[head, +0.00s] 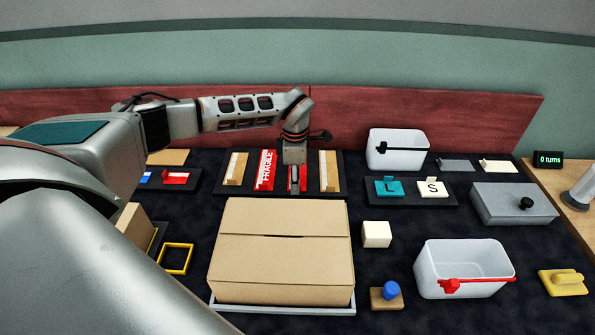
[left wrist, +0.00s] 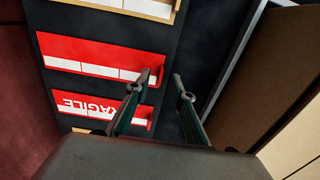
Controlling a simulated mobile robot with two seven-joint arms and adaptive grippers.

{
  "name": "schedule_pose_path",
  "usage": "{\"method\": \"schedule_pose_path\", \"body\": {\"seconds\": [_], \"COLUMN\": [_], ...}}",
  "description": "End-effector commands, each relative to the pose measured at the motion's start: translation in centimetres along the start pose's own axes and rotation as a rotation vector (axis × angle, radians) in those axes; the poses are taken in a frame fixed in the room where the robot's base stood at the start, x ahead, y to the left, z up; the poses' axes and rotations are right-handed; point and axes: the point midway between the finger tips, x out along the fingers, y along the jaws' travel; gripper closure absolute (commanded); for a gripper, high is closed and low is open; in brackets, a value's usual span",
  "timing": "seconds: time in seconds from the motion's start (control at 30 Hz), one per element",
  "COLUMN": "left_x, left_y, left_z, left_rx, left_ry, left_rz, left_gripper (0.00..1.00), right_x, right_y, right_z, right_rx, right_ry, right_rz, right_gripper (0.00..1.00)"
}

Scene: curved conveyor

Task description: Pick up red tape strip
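A red strip with white segments (left wrist: 95,57) lies on a dark tray (head: 338,187); in the head view (head: 293,185) it is mostly hidden under my left gripper. Beside it lies a red strip marked FRAGILE (head: 265,168), also in the left wrist view (left wrist: 90,103). My left gripper (left wrist: 156,90) is open, with its fingertips apart and dark surface showing between them. One fingertip appears close to the near end of the white-segmented strip; I cannot tell whether they touch. My right gripper is not in view.
A large closed cardboard box (head: 280,255) stands just in front of the dark tray. Tan strips (head: 235,168) flank the red ones. White bins (head: 397,152) (head: 463,268), letter tiles (head: 433,188) and a grey box (head: 512,205) stand to the right.

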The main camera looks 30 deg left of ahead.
Motion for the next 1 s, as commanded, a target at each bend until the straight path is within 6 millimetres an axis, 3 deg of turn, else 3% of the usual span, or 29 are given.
{"method": "schedule_pose_path", "body": {"seconds": [0.23,0.33,0.77,1.0], "left_x": [0.1,0.1,-0.1,-2.1], "left_y": [0.1,0.0,0.1,0.2], "left_z": [0.0,0.0,0.1,0.1], "left_rx": [-0.001,-0.001,-0.001,-0.001], "left_ry": [-0.001,-0.002,-0.002,-0.004], "left_rz": [0.001,0.001,0.001,0.004], "left_gripper": [0.77,1.00,1.00,1.00], "right_x": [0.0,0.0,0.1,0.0], "right_y": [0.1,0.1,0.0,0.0], "right_z": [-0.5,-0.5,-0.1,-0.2], "right_rx": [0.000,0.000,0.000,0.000], "right_ry": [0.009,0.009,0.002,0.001], "right_rz": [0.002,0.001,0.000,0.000], "right_gripper": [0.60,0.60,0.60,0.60]}}
